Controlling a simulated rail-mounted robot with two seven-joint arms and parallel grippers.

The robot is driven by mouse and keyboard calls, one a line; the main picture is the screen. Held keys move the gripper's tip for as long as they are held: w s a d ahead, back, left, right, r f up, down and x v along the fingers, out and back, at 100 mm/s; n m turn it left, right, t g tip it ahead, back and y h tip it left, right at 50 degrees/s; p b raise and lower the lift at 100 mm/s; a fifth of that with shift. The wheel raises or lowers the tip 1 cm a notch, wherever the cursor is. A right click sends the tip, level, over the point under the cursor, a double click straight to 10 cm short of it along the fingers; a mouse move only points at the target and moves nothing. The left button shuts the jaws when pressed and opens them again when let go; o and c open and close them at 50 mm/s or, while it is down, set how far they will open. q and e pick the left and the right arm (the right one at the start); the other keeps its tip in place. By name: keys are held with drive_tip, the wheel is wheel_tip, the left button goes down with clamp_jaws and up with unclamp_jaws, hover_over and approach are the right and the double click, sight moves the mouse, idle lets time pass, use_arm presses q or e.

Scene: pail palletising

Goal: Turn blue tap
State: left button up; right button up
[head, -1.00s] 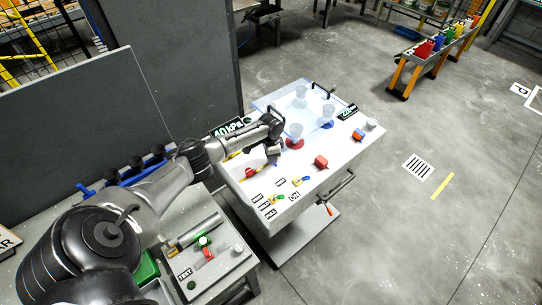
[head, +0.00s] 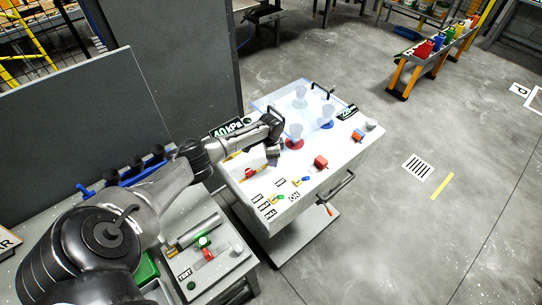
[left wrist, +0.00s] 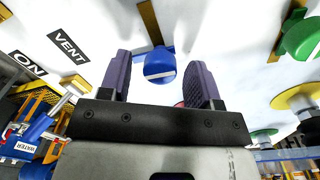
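The blue tap (left wrist: 160,66) shows in the left wrist view as a round blue knob with a pale line across it and a yellow-brown bar above it. It is framed between the two purple finger pads of my left gripper (left wrist: 160,82). The fingers are apart, with a gap on both sides of the knob, and I cannot tell how far beyond the tips it is. In the head view my left gripper (head: 273,151) hangs over the left part of the white panel (head: 305,180) and hides what is beneath it. My right gripper is in neither view.
A red block (head: 321,162) and a blue-and-red part (head: 359,135) stand on the panel. Clear cups (head: 326,113) stand behind, by the raised handle. A green knob (left wrist: 300,38) is at right in the wrist view. Open floor lies to the right.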

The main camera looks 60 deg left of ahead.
use_arm(q)
wheel_tip(320, 180, up, 14)
drive_tip(key=p, duration=0.1)
drive_tip(key=shift+a, duration=0.25)
idle(0.5)
drive_tip(key=shift+f, duration=0.1)
drive_tip(key=shift+w, duration=0.1)
idle(0.4)
